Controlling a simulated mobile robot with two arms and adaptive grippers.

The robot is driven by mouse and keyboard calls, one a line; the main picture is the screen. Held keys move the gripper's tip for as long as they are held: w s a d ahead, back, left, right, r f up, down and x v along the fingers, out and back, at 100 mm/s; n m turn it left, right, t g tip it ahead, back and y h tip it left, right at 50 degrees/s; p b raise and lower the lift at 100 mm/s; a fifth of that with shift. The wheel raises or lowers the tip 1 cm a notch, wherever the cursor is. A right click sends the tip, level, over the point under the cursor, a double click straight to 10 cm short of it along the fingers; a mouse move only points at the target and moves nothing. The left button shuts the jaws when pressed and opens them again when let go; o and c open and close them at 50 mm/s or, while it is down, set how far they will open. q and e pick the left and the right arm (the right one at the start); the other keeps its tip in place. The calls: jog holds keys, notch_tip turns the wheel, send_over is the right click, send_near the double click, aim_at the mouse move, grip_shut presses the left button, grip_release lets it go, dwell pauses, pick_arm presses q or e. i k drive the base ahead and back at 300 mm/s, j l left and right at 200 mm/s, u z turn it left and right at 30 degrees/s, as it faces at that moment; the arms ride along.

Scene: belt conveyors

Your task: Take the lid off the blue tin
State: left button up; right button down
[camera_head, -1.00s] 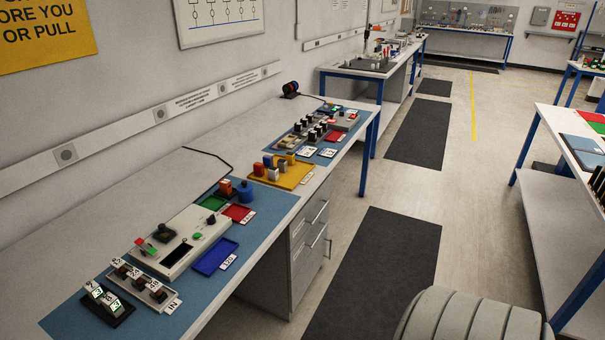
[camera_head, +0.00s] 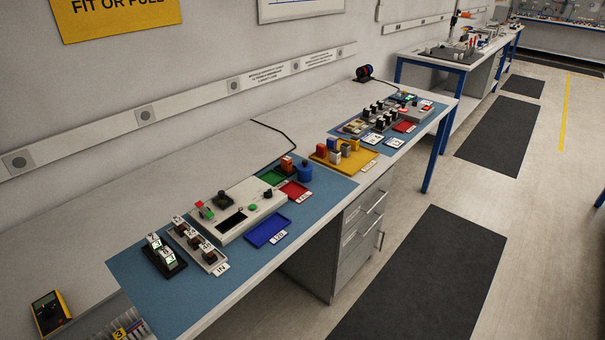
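The blue tin (camera_head: 305,172) is a small round blue container on the blue mat of the long workbench. It stands at the mat's far right end, beside the red tray and a small orange-red block. It appears upright with a knob-like top, but it is too small to make out the lid's edge. Neither of my grippers shows in the head view.
On the mat are a grey test box (camera_head: 238,209), a blue tray (camera_head: 267,231), a red tray (camera_head: 294,191) and a green tray (camera_head: 270,177). A yellow tray (camera_head: 345,156) with blocks lies farther right. Open floor with dark mats (camera_head: 425,285) lies in front of the bench.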

aim_at(304, 168)
jog(key=i+l+u, duration=0.35)
jog(key=i, duration=0.2)
jog(key=i+l+u, duration=0.3)
jog(key=i+l, duration=0.25)
